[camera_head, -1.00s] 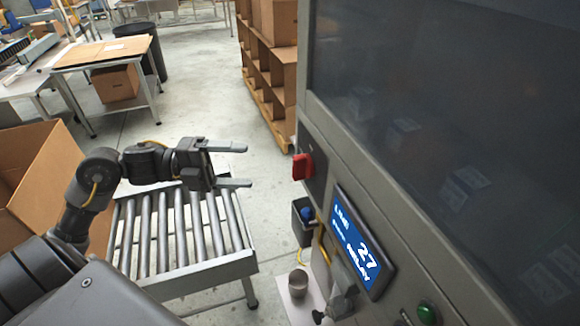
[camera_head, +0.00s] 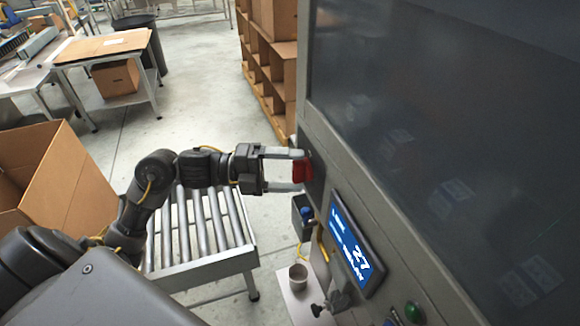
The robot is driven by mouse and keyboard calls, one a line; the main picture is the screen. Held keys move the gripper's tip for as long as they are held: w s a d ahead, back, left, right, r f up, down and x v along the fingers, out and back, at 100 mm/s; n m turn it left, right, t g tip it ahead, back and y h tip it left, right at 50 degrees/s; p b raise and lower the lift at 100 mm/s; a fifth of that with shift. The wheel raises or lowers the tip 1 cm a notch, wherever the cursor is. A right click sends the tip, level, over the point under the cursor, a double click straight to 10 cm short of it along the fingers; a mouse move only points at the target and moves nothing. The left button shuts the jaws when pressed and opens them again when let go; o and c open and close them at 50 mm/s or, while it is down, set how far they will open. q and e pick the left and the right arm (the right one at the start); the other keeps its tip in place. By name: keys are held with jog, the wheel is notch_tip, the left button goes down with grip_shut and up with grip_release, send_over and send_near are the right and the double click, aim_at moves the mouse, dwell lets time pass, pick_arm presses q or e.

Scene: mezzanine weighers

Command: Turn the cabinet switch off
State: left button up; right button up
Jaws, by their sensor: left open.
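The cabinet (camera_head: 322,152) is a tall grey machine with a large dark window, filling the right side of the view. Its switch (camera_head: 301,171) is a red handle on the cabinet's left front panel. My left gripper (camera_head: 297,170) is open, with its two fingers reaching right to the switch, one above and one below the red handle. Whether the fingers touch the handle cannot be told. The near finger and upper finger hide part of the switch's surround. My right gripper is not in view.
Below the switch are a lit blue display (camera_head: 355,243), a green button (camera_head: 413,312) and a small shelf with a cup (camera_head: 298,277). A roller conveyor (camera_head: 205,268) stands under my left arm. An open cardboard box (camera_head: 75,190) is at the left.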

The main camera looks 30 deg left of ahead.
pick_arm(q)
jog(key=shift+d, duration=0.1)
jog(key=c, duration=1)
